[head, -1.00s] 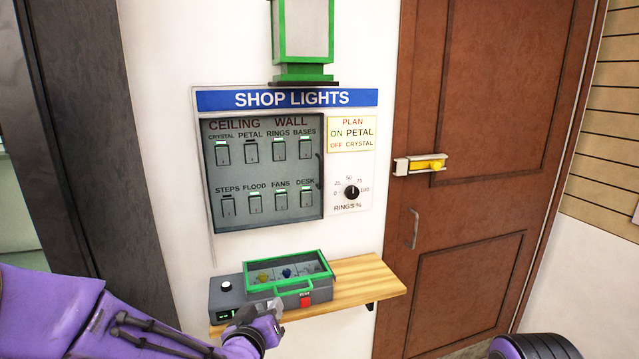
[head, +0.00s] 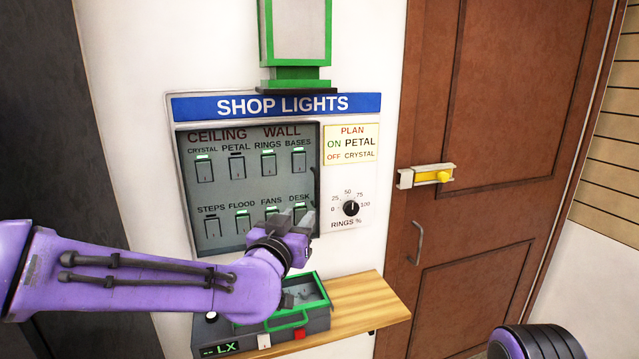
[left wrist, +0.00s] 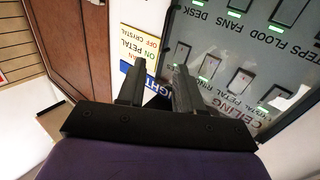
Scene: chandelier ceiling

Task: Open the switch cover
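The switch cover (head: 222,192) is a grey, see-through pane with a dark frame over the switches of the SHOP LIGHTS panel. It looks shut, and a dark handle (head: 314,186) stands at its right edge. In the left wrist view the cover (left wrist: 215,58) fills the upper right, with switches showing through it. My left gripper (head: 298,222) is in front of the panel's lower right corner, below the handle, and hides part of the desk switch. Its two fingers (left wrist: 160,75) are apart with nothing seen held between them. My right gripper is out of view.
A grey box with a green-framed lid (head: 318,305) sits on a wooden shelf (head: 365,305) below the panel. A dial (head: 351,208) is right of the cover. A green-framed lamp (head: 296,35) hangs above. A brown door (head: 480,160) with a yellow latch stands at right.

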